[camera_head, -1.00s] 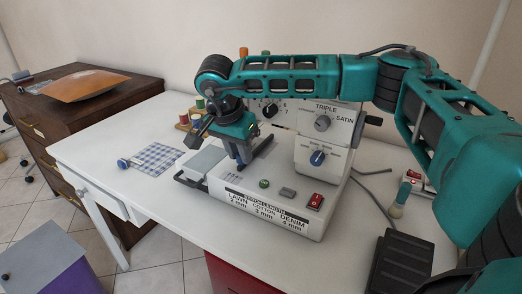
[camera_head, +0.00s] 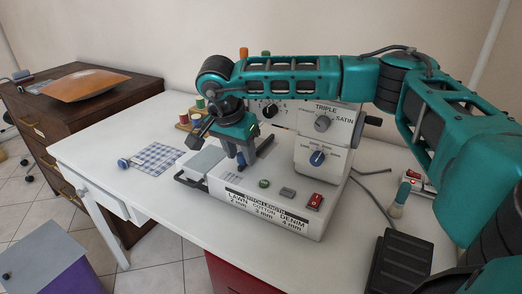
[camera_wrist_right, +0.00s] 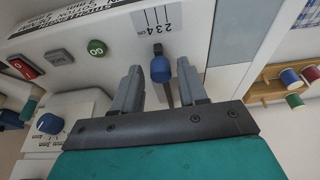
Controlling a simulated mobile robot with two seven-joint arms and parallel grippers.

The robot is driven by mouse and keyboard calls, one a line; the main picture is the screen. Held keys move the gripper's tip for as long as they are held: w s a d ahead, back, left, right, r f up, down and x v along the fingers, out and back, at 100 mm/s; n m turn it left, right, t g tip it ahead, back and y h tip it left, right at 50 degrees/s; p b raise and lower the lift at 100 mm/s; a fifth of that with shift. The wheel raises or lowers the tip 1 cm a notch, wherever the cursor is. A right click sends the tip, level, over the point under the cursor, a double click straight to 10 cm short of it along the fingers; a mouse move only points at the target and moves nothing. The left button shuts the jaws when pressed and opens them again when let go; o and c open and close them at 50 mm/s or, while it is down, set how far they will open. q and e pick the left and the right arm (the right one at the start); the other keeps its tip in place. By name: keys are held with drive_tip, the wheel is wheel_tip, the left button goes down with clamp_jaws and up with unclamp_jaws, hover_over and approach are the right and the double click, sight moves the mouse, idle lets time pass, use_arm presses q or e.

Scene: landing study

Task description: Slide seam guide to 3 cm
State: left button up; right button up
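The seam guide (camera_wrist_right: 160,70) has a blue knob on a dark slider in the right wrist view. It stands by a small printed scale (camera_wrist_right: 158,20) marked 2, 3, 4 cm on the white sewing machine's bed. Which mark it points to is too small to tell. My right gripper (camera_wrist_right: 159,68) is open, with one grey finger on each side of the blue knob and visible gaps to both. In the head view my right gripper (camera_head: 242,157) points down at the machine bed (camera_head: 228,192) and hides the knob. My left gripper is not in view.
The sewing machine (camera_head: 325,145) carries dials, a green button (camera_head: 264,184) and a red switch (camera_head: 315,201). Thread spools (camera_head: 184,122) stand behind. A checked cloth (camera_head: 157,157) lies left on the white table (camera_head: 120,125). A brush (camera_head: 399,200) and black pedal (camera_head: 400,265) are right.

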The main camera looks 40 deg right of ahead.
drive_tip(key=shift+o, duration=1.1)
drive_tip(key=shift+r+p, duration=2.05)
drive_tip(key=shift+r, duration=0.5)
